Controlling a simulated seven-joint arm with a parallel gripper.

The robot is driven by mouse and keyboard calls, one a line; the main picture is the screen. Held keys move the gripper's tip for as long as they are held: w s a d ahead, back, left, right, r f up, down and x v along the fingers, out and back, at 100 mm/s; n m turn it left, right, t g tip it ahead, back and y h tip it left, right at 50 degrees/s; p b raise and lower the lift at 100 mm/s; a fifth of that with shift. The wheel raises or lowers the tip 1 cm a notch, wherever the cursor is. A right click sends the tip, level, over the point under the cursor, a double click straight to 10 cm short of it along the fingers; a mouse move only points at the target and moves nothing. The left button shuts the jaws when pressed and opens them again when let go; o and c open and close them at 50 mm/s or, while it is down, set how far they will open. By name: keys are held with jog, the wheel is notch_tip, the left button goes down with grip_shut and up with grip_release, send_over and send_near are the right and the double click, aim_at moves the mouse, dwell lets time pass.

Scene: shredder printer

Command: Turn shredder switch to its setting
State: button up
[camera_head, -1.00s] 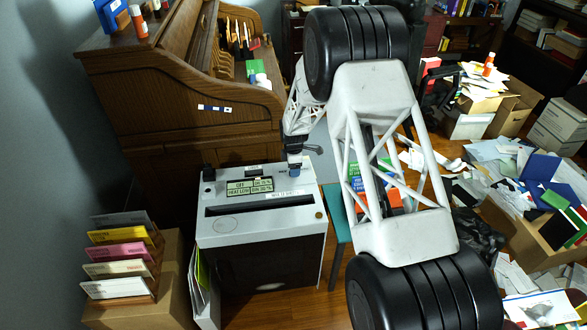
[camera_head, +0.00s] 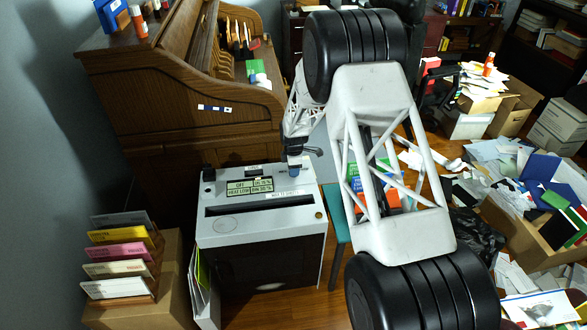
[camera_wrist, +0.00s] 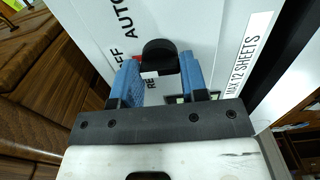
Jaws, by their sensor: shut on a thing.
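The white and black shredder (camera_head: 268,222) stands left of my arm in the head view. Its display (camera_head: 249,187) shows OFF on the upper left line. The black switch knob (camera_wrist: 160,47) is on the top panel in the wrist view, near printed words including AUTO and a partly covered word starting RE. My gripper (camera_wrist: 160,72) is shut on the knob, with one blue finger on each side. In the head view my gripper (camera_head: 294,166) is at the back right of the shredder's top and hides the switch there.
A wooden roll-top desk (camera_head: 185,100) stands behind the shredder. A rack of coloured folders (camera_head: 120,257) is at the left on a cardboard box. Papers and boxes (camera_head: 530,190) clutter the right side. A MAX 12 SHEETS label (camera_wrist: 248,55) lies right of the knob.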

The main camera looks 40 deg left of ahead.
jog(key=shift+m, duration=0.4)
jog(key=m, duration=1.1)
dwell(0.3)
jog(key=o, duration=0.9)
jog(key=shift+r, duration=0.1)
jog(key=shift+r, duration=3.8)
